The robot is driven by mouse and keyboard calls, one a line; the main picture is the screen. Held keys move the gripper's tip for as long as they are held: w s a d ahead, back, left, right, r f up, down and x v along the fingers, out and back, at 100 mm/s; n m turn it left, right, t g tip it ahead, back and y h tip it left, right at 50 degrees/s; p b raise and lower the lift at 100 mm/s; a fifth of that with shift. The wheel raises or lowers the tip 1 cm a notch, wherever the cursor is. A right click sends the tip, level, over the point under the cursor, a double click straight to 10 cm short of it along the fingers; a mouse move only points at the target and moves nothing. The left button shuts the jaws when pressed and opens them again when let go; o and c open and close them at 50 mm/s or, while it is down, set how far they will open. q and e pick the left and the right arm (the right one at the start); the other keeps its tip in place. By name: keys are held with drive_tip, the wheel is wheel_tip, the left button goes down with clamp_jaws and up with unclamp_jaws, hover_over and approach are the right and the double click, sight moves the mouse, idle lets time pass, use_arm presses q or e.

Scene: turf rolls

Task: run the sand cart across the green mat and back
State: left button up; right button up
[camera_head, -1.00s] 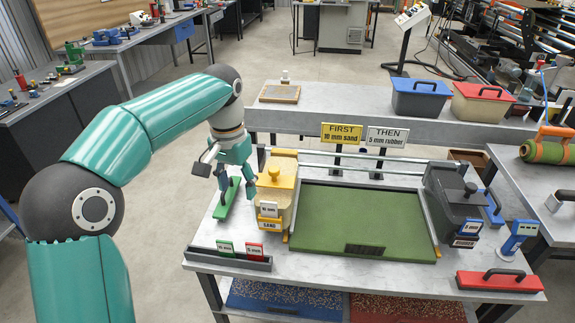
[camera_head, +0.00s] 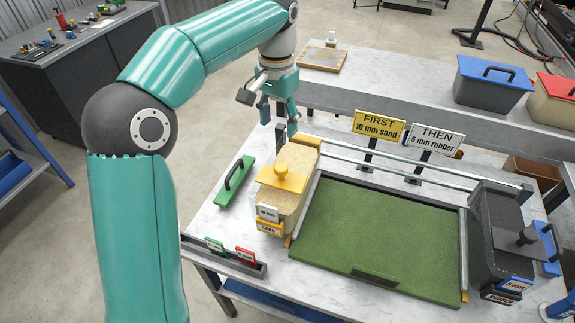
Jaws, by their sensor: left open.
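The sand cart (camera_head: 290,188) is a yellow-topped box with a knob handle and a SAND label. It stands at the left end of the green mat (camera_head: 378,235), by the rails. My left gripper (camera_head: 281,132) is open and hangs behind the cart's far end, its fingers pointing down. I cannot tell whether a finger touches the cart. The dark rubber cart (camera_head: 502,240) stands at the mat's right end. My right gripper is not in view.
Two signs, FIRST 10 mm sand (camera_head: 379,126) and THEN 5 mm rubber (camera_head: 434,141), stand behind the rails. A green handled tool (camera_head: 236,181) lies left of the cart. A tray with green and red tags (camera_head: 222,255) is at the front left. The mat surface is clear.

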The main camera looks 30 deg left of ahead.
sight(281, 167)
use_arm(q)
wheel_tip(281, 167, down, 16)
drive_tip(key=shift+d+r, duration=0.15)
idle(0.3)
clamp_jaws()
drive_tip(key=shift+d, duration=0.1)
